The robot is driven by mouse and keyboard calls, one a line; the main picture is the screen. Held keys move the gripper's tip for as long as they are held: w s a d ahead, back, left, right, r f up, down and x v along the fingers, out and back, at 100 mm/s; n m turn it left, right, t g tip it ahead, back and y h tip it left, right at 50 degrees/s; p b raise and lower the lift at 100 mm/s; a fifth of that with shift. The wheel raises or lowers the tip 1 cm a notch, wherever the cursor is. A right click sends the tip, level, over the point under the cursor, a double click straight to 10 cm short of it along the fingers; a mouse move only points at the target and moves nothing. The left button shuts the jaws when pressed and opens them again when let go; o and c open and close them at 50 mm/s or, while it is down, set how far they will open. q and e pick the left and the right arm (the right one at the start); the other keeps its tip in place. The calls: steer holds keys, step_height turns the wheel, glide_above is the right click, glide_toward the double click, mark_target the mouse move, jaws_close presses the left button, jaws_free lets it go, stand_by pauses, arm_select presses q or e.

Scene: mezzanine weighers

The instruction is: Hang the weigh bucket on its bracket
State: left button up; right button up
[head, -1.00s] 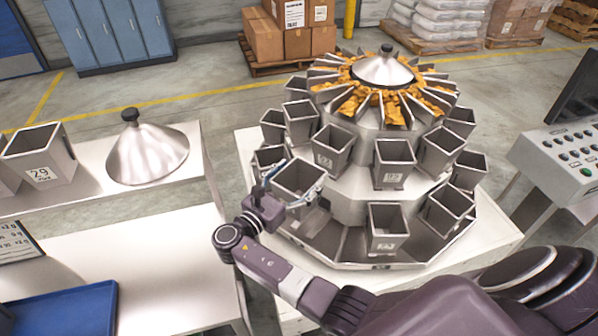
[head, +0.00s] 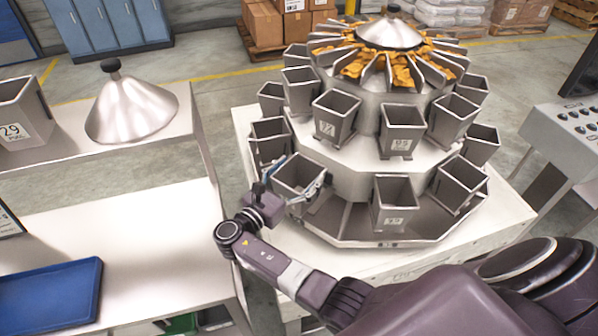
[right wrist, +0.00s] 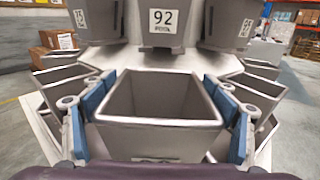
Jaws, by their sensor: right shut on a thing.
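My right gripper (head: 293,181) is shut on a grey metal weigh bucket (head: 299,170), with blue-padded fingers on its two opposite sides. The bucket is upright, open at the top and empty in the right wrist view (right wrist: 160,98). It is at the left front of the multihead weigher (head: 352,181), at about the height of the lower bucket ring, below the upper bucket labelled 92 (right wrist: 165,22). Its bracket is hidden behind it, and I cannot tell whether the bucket touches it. My left gripper is not in view.
Lower-ring neighbours are close: one bucket (head: 394,203) to the right, another (head: 268,142) behind left. A bench at left holds a bucket labelled 29 (head: 22,115), a metal cone (head: 130,108) and a blue tray (head: 50,297). A control console (head: 570,130) is at right.

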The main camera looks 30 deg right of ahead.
mark_target(287, 197)
steer(key=shift+f+b, duration=0.5)
steer(key=shift+f, duration=0.3)
steer(key=b+x, duration=0.1)
steer(key=x, duration=0.2)
steer(key=b+x, duration=0.1)
steer(key=x, duration=0.2)
steer(key=shift+w+d+f, duration=0.1)
steer(key=shift+d+f, duration=0.15)
steer(key=shift+d, duration=0.05)
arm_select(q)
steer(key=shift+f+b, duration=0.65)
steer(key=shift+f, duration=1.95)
arm_select(e)
steer(key=shift+f, duration=0.8)
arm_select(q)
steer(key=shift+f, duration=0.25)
arm_select(e)
steer(key=shift+f, duration=0.4)
steer(key=o, duration=2.1)
steer(key=shift+o, duration=0.3)
steer(key=shift+f, duration=0.15)
steer(key=v, duration=1.2)
